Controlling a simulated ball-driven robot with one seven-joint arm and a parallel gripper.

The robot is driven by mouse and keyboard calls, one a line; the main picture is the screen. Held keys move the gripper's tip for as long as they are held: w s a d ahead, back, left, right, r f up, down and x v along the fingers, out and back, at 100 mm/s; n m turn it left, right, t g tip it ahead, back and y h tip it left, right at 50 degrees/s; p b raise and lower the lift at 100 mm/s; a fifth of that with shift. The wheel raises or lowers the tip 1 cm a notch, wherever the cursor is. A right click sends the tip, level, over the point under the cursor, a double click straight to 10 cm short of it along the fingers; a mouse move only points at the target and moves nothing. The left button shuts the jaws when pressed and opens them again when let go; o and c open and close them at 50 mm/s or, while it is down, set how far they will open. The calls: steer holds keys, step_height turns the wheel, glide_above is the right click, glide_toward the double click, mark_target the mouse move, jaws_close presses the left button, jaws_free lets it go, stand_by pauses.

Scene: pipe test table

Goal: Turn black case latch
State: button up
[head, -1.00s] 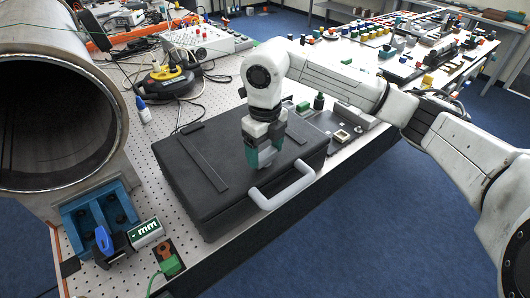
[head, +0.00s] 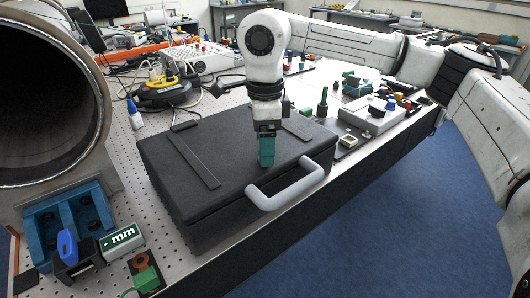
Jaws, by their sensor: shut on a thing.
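The black case (head: 225,190) lies flat and closed on the perforated table, with its light grey handle (head: 290,188) at the front. Two dark straps cross the lid, a left strap (head: 192,160) and a right strap (head: 305,128). My gripper (head: 267,163) points straight down at the lid, between the straps and just behind the handle. Its teal fingers look close together and shut on a small part of the case, taken as the latch. The fingers hide that part, so its turn angle cannot be seen.
A small bottle (head: 134,114) and a yellow-black device (head: 165,90) stand behind the case. Small parts crowd the right; blue floor is open in front.

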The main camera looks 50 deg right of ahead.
steer(key=n+b, duration=0.2)
steer(key=n, duration=0.4)
steer(key=shift+b, duration=0.3)
steer(key=shift+n, duration=0.3)
steer(key=o, duration=1.1)
steer(key=shift+c, duration=0.2)
step_height(320, 180, up, 11)
stand_by(0.3)
